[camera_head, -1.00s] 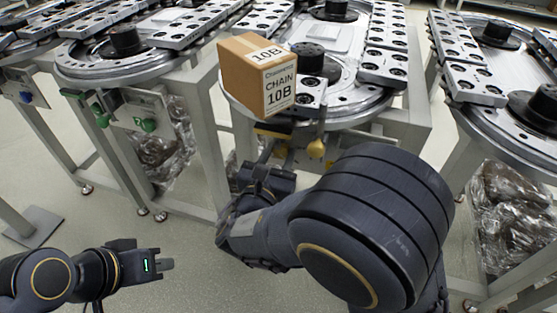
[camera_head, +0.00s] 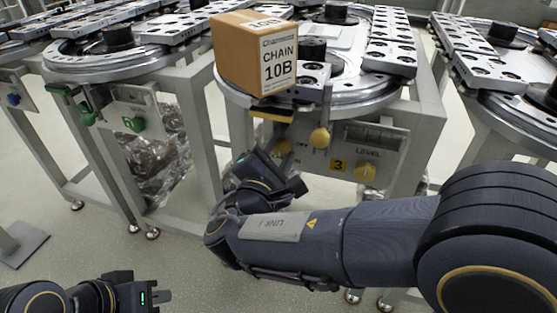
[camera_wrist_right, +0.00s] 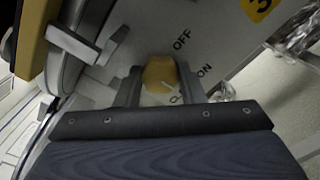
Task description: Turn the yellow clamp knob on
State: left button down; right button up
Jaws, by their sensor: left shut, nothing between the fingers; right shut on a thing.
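The yellow clamp knob (camera_head: 282,147) sits on the front panel below the middle ring track, partly hidden by my right gripper. In the right wrist view the knob (camera_wrist_right: 159,74) is between the two dark fingers, with printed OFF and ON labels beside it. My right gripper (camera_head: 277,160) is shut on this knob; it also shows in the wrist view (camera_wrist_right: 160,90). I cannot tell which label the knob points at. My left gripper (camera_head: 165,297) is shut and empty, low at the left, away from the tracks.
A cardboard box marked CHAIN 10B (camera_head: 240,65) rests on the track edge above the knob. A yellow lever ball (camera_head: 320,138) and another yellow knob (camera_head: 366,171) by LEVEL are to the right. The floor below is clear.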

jog(key=shift+f+m, duration=0.1)
jog(key=shift+m, duration=0.3)
jog(key=shift+b, duration=0.3)
jog(key=o, duration=1)
jog(key=p+v, duration=0.2)
jog(key=v, duration=0.6)
